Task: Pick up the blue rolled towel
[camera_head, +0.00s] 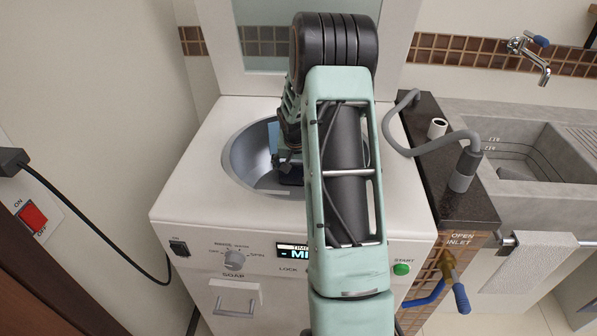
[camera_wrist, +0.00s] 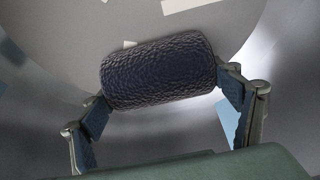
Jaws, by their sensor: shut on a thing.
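The blue rolled towel (camera_wrist: 160,72) is a dark blue, textured roll in the middle of the wrist view. It lies crosswise between the two blue-padded fingers of my gripper (camera_wrist: 165,112). The fingers press at its left and right ends, and my gripper is shut on it. Grey, curved metal surrounds it. In the head view my gripper (camera_head: 287,165) reaches down into the round metal drum (camera_head: 243,160) of the white washing machine (camera_head: 190,205). My arm hides most of the drum there, and I cannot clearly make out the towel.
The washer's raised lid (camera_head: 235,45) stands behind the drum. To the right are a dark counter (camera_head: 465,205) with a grey hose (camera_head: 392,135) and a stone sink (camera_head: 515,125). A white towel (camera_head: 525,262) hangs below the sink. A wall is close on the left.

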